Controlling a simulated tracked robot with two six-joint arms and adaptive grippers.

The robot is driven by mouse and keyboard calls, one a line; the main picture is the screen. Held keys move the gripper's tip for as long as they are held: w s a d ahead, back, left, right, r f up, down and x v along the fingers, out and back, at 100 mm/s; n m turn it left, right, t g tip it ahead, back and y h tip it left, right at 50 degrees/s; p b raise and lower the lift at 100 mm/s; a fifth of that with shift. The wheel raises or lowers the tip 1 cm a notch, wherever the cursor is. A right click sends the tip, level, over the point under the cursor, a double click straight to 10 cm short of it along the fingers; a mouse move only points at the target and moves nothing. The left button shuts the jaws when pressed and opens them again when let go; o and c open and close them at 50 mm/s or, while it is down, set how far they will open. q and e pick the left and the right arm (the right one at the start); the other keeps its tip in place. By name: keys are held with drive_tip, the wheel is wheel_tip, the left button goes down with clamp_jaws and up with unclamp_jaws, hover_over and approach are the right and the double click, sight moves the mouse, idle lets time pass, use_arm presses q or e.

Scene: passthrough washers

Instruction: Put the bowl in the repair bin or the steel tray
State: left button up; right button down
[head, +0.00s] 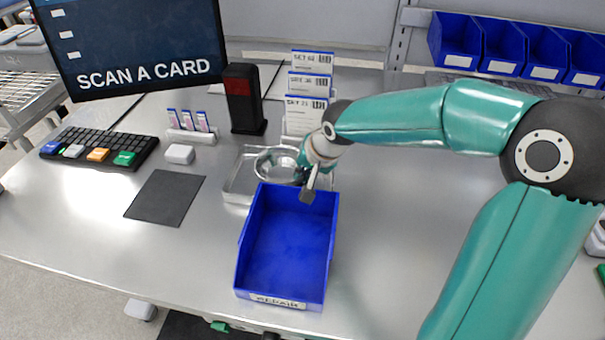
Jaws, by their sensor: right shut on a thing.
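A shiny metal bowl (272,166) is at the middle of the table, over the steel tray (238,184). I cannot tell whether it touches the tray. My right gripper (305,183) is shut on the bowl at its right side, and the gripper partly hides that side. The blue repair bin (286,245) stands in front of the tray and looks empty, with a REPAIR label on its near edge. My left gripper is not in view.
Card holders (306,100) and a dark scanner post (244,98) stand behind the tray. A black mat (165,198), a keyboard (98,147) and a screen (135,45) are at the left. Blue wall bins (500,48) hang at the back right. Table right of the repair bin is clear beneath my arm.

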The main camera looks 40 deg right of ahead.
drive_tip(key=shift+f, duration=0.25)
drive_tip(key=shift+f, duration=0.2)
drive_tip(key=c, duration=1.6)
unclamp_jaws()
drive_tip(key=shift+r, duration=0.1)
drive_tip(key=shift+r, duration=0.2)
drive_tip(key=v, duration=0.7)
drive_tip(key=shift+s+r, duration=0.1)
